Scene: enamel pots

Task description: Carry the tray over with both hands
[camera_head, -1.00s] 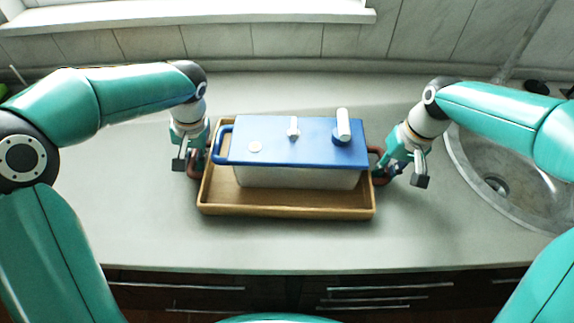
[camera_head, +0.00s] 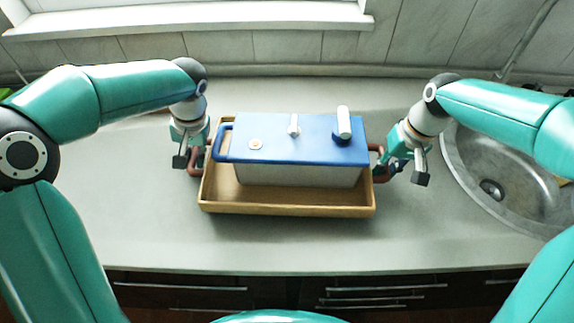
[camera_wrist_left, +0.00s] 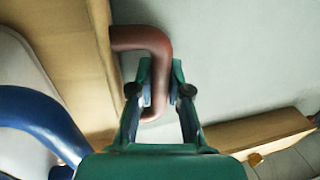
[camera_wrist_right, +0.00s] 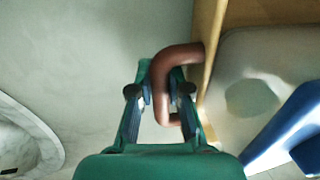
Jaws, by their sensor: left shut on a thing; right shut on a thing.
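The tray (camera_head: 290,209) is wooden and shallow, with a red-brown handle at each short end. It looks level in the head view; whether it touches the counter is hard to tell. A light pot with a blue lid (camera_head: 275,150) stands in it. My left gripper (camera_head: 190,165) is shut on the left handle, which shows between its fingers in the left wrist view (camera_wrist_left: 157,48). My right gripper (camera_head: 392,172) is shut on the right handle, which also shows in the right wrist view (camera_wrist_right: 165,75). The lid partly hides the pot's body and the tray's far side.
The grey counter (camera_head: 130,225) is clear in front of the tray and behind it. A round metal sink (camera_head: 515,185) lies to the right, near my right arm. Dark drawers (camera_head: 380,292) are below the front edge. A window ledge (camera_head: 190,25) runs along the back wall.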

